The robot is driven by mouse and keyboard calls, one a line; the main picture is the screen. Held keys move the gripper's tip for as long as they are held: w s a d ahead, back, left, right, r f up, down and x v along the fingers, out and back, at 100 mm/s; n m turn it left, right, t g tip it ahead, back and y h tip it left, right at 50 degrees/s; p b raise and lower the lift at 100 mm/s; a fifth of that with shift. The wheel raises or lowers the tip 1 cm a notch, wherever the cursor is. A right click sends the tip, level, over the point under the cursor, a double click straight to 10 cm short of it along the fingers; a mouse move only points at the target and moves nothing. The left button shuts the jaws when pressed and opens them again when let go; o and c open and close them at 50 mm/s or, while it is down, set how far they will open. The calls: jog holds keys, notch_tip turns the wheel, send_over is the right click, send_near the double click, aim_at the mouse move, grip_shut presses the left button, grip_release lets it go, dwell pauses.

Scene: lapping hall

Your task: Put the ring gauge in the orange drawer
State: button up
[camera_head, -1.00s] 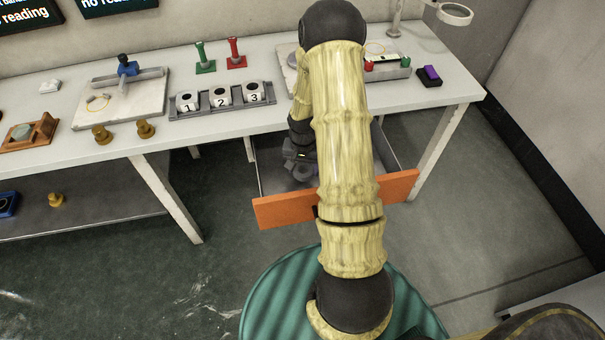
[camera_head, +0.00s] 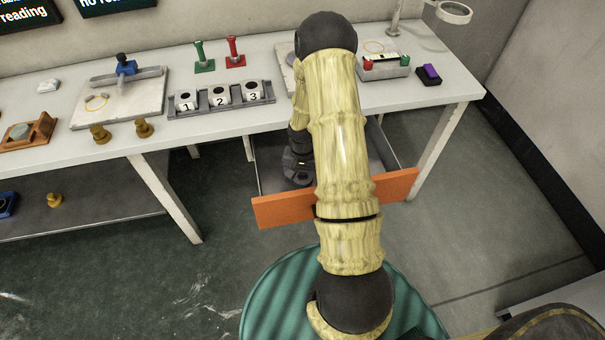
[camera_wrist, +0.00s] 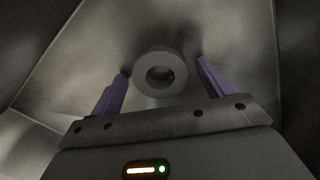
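The orange drawer (camera_head: 285,210) is pulled out below the right part of the table. My gripper (camera_wrist: 162,80) is inside the drawer, and in the head view my arm hides most of it. In the wrist view its two purple fingers are spread wide. The ring gauge (camera_wrist: 142,83), a grey ring with a central hole, lies on the drawer's metal floor (camera_wrist: 90,50) between and just beyond the fingertips. Gaps show between the ring and both fingers. The ring cannot be made out in the head view.
The table (camera_head: 440,85) stands above the drawer and carries a numbered block rack (camera_head: 220,97), a green stamp-like tool (camera_head: 203,62) and a red one (camera_head: 235,58). A magnifier (camera_head: 454,13) is at the back right.

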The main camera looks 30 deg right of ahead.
jog(key=shift+r, duration=0.15)
notch_tip(320, 180, up, 12)
jog(key=p, duration=0.1)
dwell(0.5)
dwell(0.4)
jog(key=s+a+r+n+t, duration=0.2)
jog(key=s+a+r+n, duration=0.5)
jog(key=s+a+r, duration=0.5)
notch_tip(320, 180, up, 2)
jog(key=shift+s+a+r+n+t, duration=0.2)
jog(key=shift+s+a+n+t, duration=0.1)
jog(key=shift+a, duration=0.55)
